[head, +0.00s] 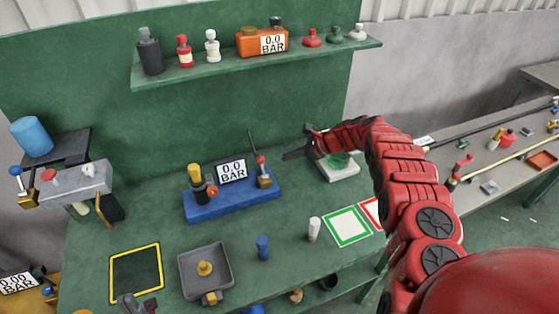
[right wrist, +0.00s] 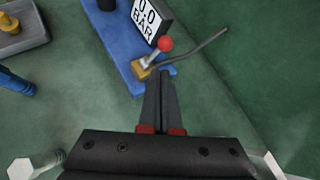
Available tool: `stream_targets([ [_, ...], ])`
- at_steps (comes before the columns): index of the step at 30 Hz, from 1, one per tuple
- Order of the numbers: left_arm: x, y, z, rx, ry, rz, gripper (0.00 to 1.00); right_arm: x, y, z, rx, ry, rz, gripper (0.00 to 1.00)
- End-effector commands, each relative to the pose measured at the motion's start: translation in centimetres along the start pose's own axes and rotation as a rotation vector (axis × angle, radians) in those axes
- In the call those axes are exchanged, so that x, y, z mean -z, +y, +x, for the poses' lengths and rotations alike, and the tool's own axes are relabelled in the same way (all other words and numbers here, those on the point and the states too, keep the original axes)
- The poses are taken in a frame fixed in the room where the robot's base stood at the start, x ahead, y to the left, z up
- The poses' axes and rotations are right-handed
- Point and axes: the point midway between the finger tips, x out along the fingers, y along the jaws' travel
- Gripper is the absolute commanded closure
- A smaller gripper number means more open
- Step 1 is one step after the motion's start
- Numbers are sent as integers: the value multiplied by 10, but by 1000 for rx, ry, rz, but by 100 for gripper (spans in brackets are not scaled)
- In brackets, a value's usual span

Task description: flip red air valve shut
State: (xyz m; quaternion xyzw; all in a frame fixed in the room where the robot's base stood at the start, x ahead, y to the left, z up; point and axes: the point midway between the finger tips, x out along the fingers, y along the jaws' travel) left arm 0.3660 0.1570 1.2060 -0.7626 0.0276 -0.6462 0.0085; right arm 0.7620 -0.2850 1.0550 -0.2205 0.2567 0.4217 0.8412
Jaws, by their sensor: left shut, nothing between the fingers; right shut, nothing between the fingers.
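The red-knobbed air valve (head: 264,180) stands at the right end of a blue base on the green bench. In the right wrist view its brass body (right wrist: 143,70) carries a short grey lever tilted up to a red ball (right wrist: 165,43). My right gripper (head: 293,155) is shut and empty, just right of the valve. In the right wrist view its fingertips (right wrist: 161,72) are close to the brass body; I cannot tell whether they touch. My left gripper (head: 138,303) shows at the bottom edge, shut and empty, partly cut off.
The blue base (head: 230,204) also holds a 0.0 BAR display (head: 231,171) and a black-and-yellow fitting (head: 199,182). A thin dark rod (head: 252,142) rises behind the valve. A grey tray (head: 206,270), a blue cylinder (head: 262,247) and a white one (head: 314,229) stand in front.

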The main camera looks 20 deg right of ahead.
Motion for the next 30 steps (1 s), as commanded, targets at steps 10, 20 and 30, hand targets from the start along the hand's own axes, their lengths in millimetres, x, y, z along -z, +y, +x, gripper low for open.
stream_targets([
  [10,-6,2,-32,0,0,0,100,-11,-17,-54,3,0,-2,100],
  [20,-7,2,-40,0,0,0,100,-19,-24,-80,-1,0,0,100],
  [30,-7,2,-40,0,0,0,100,-19,-24,-80,-1,0,1,100],
])
